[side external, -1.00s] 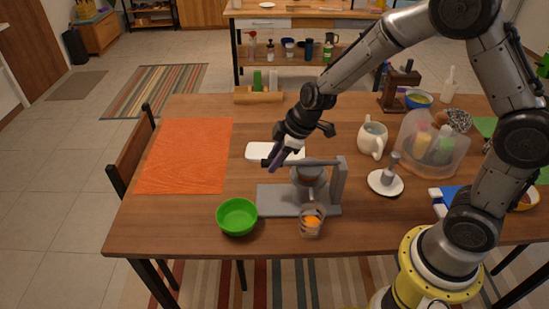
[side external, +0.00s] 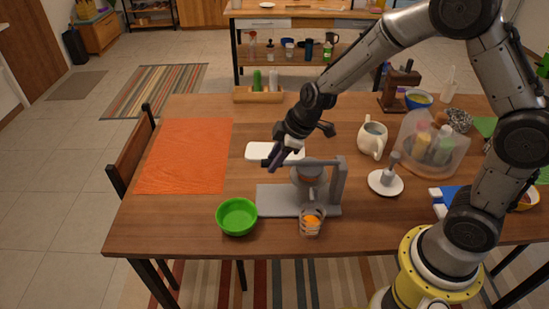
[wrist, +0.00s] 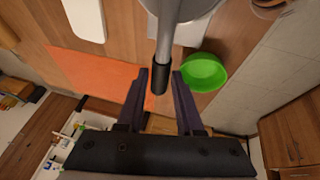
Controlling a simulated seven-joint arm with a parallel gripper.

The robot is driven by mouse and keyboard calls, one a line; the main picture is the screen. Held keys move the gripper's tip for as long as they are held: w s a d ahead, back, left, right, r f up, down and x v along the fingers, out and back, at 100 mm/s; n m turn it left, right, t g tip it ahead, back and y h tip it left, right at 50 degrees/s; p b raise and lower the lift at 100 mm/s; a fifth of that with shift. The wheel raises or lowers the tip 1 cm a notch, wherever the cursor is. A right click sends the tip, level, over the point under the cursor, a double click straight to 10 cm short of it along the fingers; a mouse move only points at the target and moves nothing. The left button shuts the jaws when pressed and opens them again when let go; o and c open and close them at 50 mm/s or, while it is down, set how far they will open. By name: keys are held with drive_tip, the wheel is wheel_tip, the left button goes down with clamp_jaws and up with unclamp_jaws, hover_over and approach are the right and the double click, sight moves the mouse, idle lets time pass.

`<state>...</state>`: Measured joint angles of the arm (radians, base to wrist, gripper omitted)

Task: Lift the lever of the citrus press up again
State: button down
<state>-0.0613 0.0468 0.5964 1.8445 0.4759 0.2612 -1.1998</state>
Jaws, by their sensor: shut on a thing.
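The citrus press (side external: 336,185) is grey and stands on the wooden table. Its lever (side external: 305,162) runs roughly level to the left from the upright post, above the press's round cup. My gripper (side external: 272,160) is at the lever's left end. In the wrist view the lever's dark handle end (wrist: 161,79) lies between the two fingers of my gripper (wrist: 161,80), which are shut on it. The exact contact is hard to see. A glass with orange content (side external: 311,221) stands in front of the press.
A green bowl (side external: 237,217) stands left of the press, close to its base. A white board (side external: 258,151) lies behind it. A white jug (side external: 372,139) and a saucer with a small grey item (side external: 385,187) are on the right. An orange mat (side external: 184,156) covers the table's left part.

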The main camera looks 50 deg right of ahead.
drive_tip(key=shift+r, duration=0.1)
drive_tip(key=shift+s+d+r+t+y, duration=0.2)
drive_tip(key=shift+r+t+y, duration=0.15)
drive_tip(key=shift+r, duration=0.45)
drive_tip(key=shift+s+d+r+t+y, duration=0.2)
drive_tip(key=shift+r+t, duration=0.25)
drive_tip(key=shift+r, duration=0.3)
drive_tip(key=shift+s+d+r+t+y, duration=0.15)
drive_tip(key=shift+r+t+y, duration=0.2)
drive_tip(key=shift+r, duration=0.2)
drive_tip(key=shift+d+r+t+y, duration=0.15)
drive_tip(key=shift+r+t+y, duration=0.2)
drive_tip(key=shift+r, duration=0.2)
drive_tip(key=s+d+r+m+t+y, duration=0.3)
drive_tip(key=s+d+r+t+y, duration=0.5)
drive_tip(key=s+d+t, duration=0.3)
drive_tip(key=shift+s+d+r+t, duration=0.4)
drive_tip(key=shift+s+d+r, duration=0.1)
drive_tip(key=shift+s+d, duration=0.55)
drive_tip(key=shift+a, duration=0.1)
drive_tip(key=c, duration=0.6)
unclamp_jaws()
